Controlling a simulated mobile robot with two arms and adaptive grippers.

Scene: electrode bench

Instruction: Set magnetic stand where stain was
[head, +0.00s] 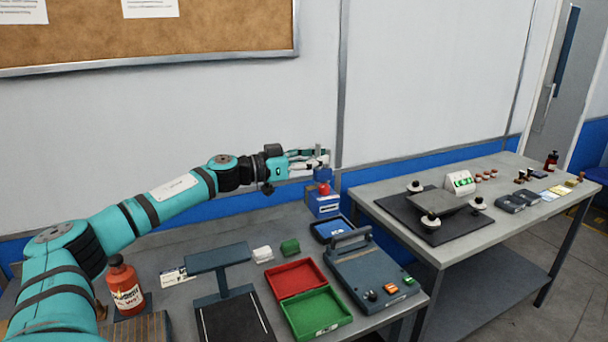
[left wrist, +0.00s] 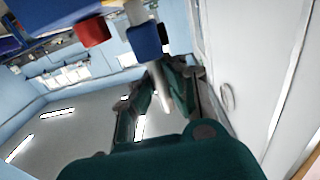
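The magnetic stand (head: 323,205) has a blue box base with a pale label, a red knob and a blue clamp on a metal post. It is at the back right of the near bench. My left gripper (head: 318,163) is at its upper part, with the fingers closed around the post. In the left wrist view, the metal post (left wrist: 155,88) passes between my fingers (left wrist: 160,75), beside the blue clamp and red knob. Whether the base touches the bench is unclear. No stain is visible. My right gripper is out of view.
The near bench holds a blue tray (head: 330,229), a dark instrument case (head: 370,270), red (head: 295,279) and green (head: 317,314) trays, a grey stand (head: 220,258) and a red bottle (head: 125,288). A second bench (head: 380,205) at right carries a black mat with a stirrer-like plate.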

